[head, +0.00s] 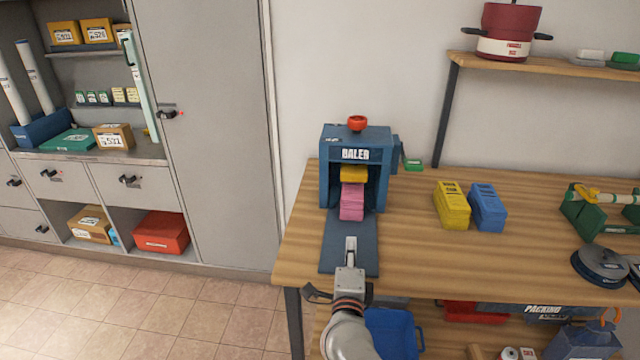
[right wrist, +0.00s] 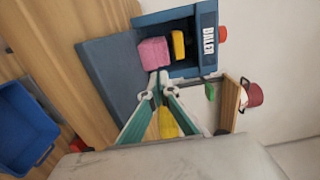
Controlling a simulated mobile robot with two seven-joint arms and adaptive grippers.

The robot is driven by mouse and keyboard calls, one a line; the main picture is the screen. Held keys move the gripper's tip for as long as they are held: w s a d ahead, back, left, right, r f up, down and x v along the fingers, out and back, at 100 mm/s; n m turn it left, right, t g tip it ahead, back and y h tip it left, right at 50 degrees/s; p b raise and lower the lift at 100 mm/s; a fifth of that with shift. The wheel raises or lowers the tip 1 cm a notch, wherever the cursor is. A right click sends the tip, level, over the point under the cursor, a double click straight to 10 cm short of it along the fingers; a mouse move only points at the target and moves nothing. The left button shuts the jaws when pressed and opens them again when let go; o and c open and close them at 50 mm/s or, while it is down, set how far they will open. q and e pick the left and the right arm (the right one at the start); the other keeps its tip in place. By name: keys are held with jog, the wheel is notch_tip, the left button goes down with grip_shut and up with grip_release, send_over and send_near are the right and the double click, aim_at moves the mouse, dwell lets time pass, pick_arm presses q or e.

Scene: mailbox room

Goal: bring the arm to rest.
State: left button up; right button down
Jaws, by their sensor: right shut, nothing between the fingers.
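My right gripper (head: 350,245) is shut and empty in the head view, above the dark mat in front of the blue baler (head: 357,138). In the right wrist view its fingertips (right wrist: 158,82) meet, close to a pink block in the picture. The baler stands on the wooden workbench (head: 410,265) and has a red knob on top. A pink block (head: 352,202) and a yellow block (head: 354,173) sit in its opening. My gripper looks apart from the pink block. My left gripper is not in view.
A yellow box (head: 452,206) and a blue box (head: 487,207) stand right of the baler. Green holders (head: 592,222) and a grey reel (head: 600,268) are farther right. A blue bin (head: 390,332) is below the bench. A shelf (head: 550,64) with a red pot is above.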

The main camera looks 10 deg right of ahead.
jog(key=shift+s+n, duration=0.25)
jog(key=shift+n, duration=0.05)
jog(key=s+a+f+n+g+y, duration=0.1)
jog(key=s+a+f+n+y, duration=0.1)
jog(key=s+f+n+y, duration=0.5)
jog(key=s+a+f+n+y, duration=0.1)
jog(key=s+f+n+y, duration=0.15)
jog(key=s+n, duration=0.7)
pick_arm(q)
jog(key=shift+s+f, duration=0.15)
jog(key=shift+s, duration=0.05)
pick_arm(e)
jog(key=s+d+f+n+g+h, duration=0.1)
jog(key=s+d+f+n+g, duration=0.1)
jog(key=s+f+n, duration=0.2)
jog(key=s+d+f+n+g, duration=0.3)
jog(key=s+f+n, duration=0.1)
jog(key=s+f, duration=0.3)
jog(key=shift+s+d+f+g+h, duration=0.25)
jog(key=shift+d+f+g+h, duration=0.1)
jog(key=shift+f, duration=0.6)
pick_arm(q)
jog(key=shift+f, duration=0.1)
pick_arm(e)
jog(key=shift+a+n, duration=0.15)
jog(key=shift+n, duration=0.1)
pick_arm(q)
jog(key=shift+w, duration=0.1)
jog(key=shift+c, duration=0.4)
